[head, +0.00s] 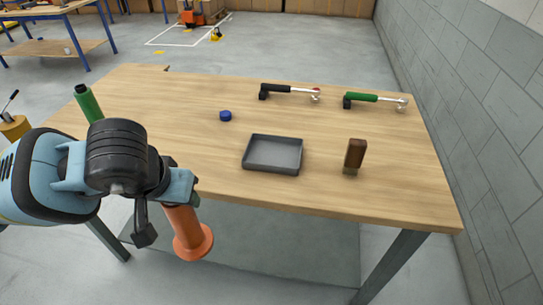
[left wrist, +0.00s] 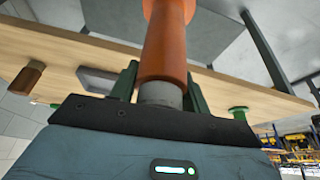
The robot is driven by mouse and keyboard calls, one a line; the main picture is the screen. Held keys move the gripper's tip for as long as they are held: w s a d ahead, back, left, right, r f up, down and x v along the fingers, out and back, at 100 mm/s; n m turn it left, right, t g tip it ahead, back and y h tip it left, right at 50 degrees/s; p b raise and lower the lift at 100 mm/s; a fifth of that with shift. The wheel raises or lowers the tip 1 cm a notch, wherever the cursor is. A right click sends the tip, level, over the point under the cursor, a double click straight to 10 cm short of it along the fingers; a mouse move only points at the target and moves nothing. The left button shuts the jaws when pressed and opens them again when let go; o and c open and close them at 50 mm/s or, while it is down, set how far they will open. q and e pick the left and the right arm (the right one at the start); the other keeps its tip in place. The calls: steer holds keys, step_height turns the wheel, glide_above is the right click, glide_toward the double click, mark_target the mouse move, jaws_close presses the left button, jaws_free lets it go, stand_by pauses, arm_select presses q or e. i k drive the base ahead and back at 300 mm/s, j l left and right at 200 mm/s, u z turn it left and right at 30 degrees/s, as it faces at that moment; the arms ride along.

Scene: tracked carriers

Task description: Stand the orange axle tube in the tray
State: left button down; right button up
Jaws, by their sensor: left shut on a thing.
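The orange axle tube (head: 187,232) hangs from my left gripper (head: 166,205), near upright with a slight tilt, its wide flange at the bottom. It is in front of the table's near edge, off the tabletop. In the left wrist view the tube (left wrist: 165,50) rises from between the two fingers, with a grey end (left wrist: 160,93) close to the palm; the gripper is shut on it. The empty grey tray (head: 272,155) lies flat on the table, to the right of the tube and apart from it. My right gripper is not in view.
A brown block (head: 355,153) stands right of the tray. A blue disc (head: 225,116), a black-handled tool (head: 285,90) and a green-handled tool (head: 372,98) lie farther back. A green cylinder (head: 88,102) stands at the left. The wooden table (head: 330,200) is clear around the tray.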

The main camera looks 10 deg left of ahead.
mark_target(264, 154)
steer(key=j, duration=0.9)
steer(key=z, duration=1.2)
steer(key=i+j, duration=0.1)
steer(key=i, duration=0.4)
